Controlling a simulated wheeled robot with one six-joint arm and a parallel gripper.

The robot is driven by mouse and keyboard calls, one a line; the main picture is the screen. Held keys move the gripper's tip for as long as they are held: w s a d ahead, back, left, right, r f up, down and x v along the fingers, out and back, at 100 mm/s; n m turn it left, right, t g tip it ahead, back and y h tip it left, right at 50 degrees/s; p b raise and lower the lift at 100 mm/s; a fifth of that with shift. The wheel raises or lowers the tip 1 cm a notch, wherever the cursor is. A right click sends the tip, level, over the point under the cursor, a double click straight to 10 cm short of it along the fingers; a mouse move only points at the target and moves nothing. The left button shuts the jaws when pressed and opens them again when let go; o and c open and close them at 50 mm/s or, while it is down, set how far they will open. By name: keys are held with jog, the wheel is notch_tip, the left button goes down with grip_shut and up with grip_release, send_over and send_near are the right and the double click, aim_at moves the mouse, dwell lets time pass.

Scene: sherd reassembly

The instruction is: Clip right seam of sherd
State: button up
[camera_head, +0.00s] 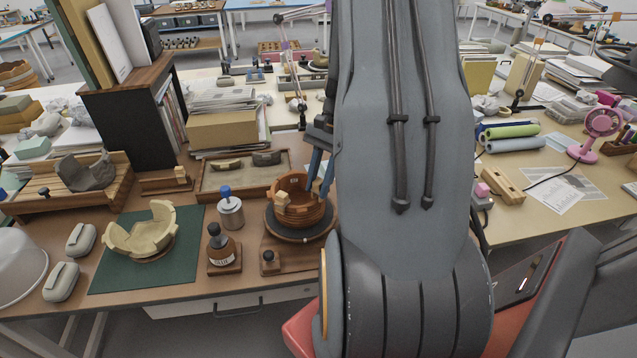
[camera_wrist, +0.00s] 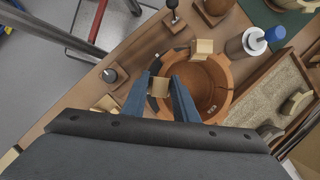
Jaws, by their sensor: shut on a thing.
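The orange-brown bowl (camera_head: 300,213) stands on a dark round turntable (camera_head: 284,232); it also shows in the wrist view (camera_wrist: 213,88). One beige clip (camera_wrist: 203,48) sits on its rim; the head view shows it at the bowl's near left (camera_head: 281,199). My gripper (camera_wrist: 161,92) has its blue fingers shut on a second beige clip (camera_wrist: 159,86), which is at the bowl's rim in the wrist view. I cannot tell whether this clip is seated over the rim. In the head view my gripper (camera_head: 319,172) is over the bowl's right side, partly hidden by my arm. The seam under the held clip is hidden.
A sherd tray (camera_head: 205,191) lies behind the bowl. A blue-capped jar (camera_head: 230,210) and a dark bottle (camera_head: 222,248) stand close on its left. A cream broken vessel (camera_head: 145,236) rests on a green mat (camera_head: 190,265). Another beige block (camera_wrist: 106,103) lies beside the bowl.

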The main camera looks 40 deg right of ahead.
jog(key=shift+f, duration=1.45)
dwell(1.6)
jog(key=o, duration=0.8)
jog(key=shift+r+b, duration=0.1)
jog(key=shift+b, duration=0.2)
jog(key=b+v, duration=0.2)
jog(key=v, duration=0.5)
jog(key=shift+d+r, duration=0.15)
jog(key=shift+r, duration=0.2)
jog(key=s+a+n+h, duration=0.1)
jog(key=a+n, duration=0.4)
jog(key=a, duration=0.4)
jog(key=s+a+r+n+t+h, duration=0.1)
jog(key=a+n+h, duration=0.1)
jog(key=a+n, duration=0.3)
jog(key=s+a+n+t+h, duration=0.1)
jog(key=a+n, duration=0.5)
jog(key=a, duration=0.7)
jog(key=shift+a+r+h+b, duration=0.2)
jog(key=shift+r+h+b, duration=0.1)
jog(key=shift+r+b, duration=0.1)
